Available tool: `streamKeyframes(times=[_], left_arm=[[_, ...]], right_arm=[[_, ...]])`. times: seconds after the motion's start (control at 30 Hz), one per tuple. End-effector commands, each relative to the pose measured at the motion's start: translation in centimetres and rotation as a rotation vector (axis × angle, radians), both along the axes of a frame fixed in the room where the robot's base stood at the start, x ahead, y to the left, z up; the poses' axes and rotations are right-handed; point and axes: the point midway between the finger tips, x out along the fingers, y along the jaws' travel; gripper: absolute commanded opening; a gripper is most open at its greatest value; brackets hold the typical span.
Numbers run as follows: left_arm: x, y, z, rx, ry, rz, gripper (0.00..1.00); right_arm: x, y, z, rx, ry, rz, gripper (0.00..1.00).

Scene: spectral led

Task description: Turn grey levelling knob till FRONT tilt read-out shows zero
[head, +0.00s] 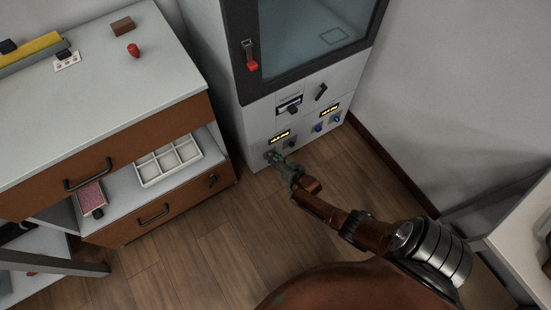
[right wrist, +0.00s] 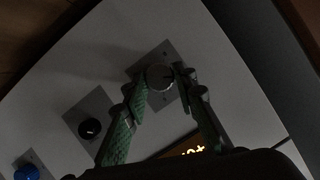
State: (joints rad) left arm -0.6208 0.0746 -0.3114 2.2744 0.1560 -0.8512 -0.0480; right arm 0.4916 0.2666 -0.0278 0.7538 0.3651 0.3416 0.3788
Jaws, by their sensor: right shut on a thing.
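The grey levelling knob (right wrist: 160,77) shows in the right wrist view as a round light-grey knob on a darker square plate. My right gripper (right wrist: 161,84) has its green-padded fingers on either side of the knob and is shut on it. In the head view my right gripper (head: 275,157) reaches the lower front of the cabinet and mostly hides the knob. A lit yellow read-out (head: 279,137) sits just above the gripper; its figures are too small to read. It also shows partly hidden in the right wrist view (right wrist: 195,150). My left gripper is not in view.
A black knob (head: 291,144) and blue knobs (head: 318,127) sit to the right, under a second lit read-out (head: 329,111). The glass-doored cabinet has a red-tipped handle (head: 251,62). A drawer unit (head: 150,130) stands at left with a white compartment tray (head: 151,171). Floor between is clear.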

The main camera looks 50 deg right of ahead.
Motion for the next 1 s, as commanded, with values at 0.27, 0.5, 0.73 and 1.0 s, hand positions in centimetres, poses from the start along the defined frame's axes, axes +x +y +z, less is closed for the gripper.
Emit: streamKeyframes(times=[0.27,0.5,0.73,1.0], left_arm=[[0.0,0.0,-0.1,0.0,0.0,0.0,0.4],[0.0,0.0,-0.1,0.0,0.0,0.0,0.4],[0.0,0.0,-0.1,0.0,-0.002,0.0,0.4],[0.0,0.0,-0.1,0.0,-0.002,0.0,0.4]], right_arm=[[-0.1,0.0,-0.1,0.0,0.001,0.0,0.29],[-0.1,0.0,-0.1,0.001,0.0,0.001,0.43],[-0.1,0.0,0.0,0.001,-0.001,0.001,0.43],[-1.9,0.1,0.5,0.002,-0.001,0.0,0.43]])
